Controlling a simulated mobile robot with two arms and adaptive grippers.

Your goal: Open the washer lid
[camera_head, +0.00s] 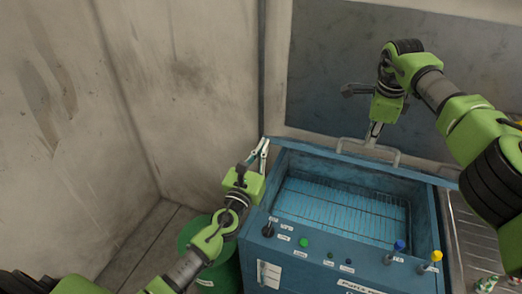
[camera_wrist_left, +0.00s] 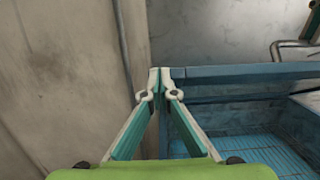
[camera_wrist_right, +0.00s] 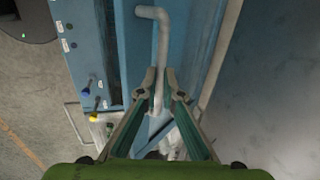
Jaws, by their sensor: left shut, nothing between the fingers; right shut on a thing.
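The blue washer (camera_head: 340,270) stands open in the head view, its basin and wire rack (camera_head: 335,215) exposed. Its lid (camera_head: 310,148) is raised at the back, seen nearly edge-on. A grey bar handle (camera_head: 395,158) is on the lid; it also shows in the right wrist view (camera_wrist_right: 163,45). My right gripper (camera_head: 375,132) is shut on this handle, with the bar between its fingertips (camera_wrist_right: 160,80). My left gripper (camera_head: 262,148) is shut and empty at the washer's back left corner, close to the lid's left end; its fingertips meet in the left wrist view (camera_wrist_left: 160,75).
Knobs and buttons, including a green button (camera_head: 304,243), line the washer's front panel. Blue (camera_head: 399,246) and yellow (camera_head: 436,256) valve knobs stand at its front right. A green drum (camera_head: 222,275) is at the left. A metal drainboard (camera_head: 472,235) adjoins the right side. Walls stand close behind and left.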

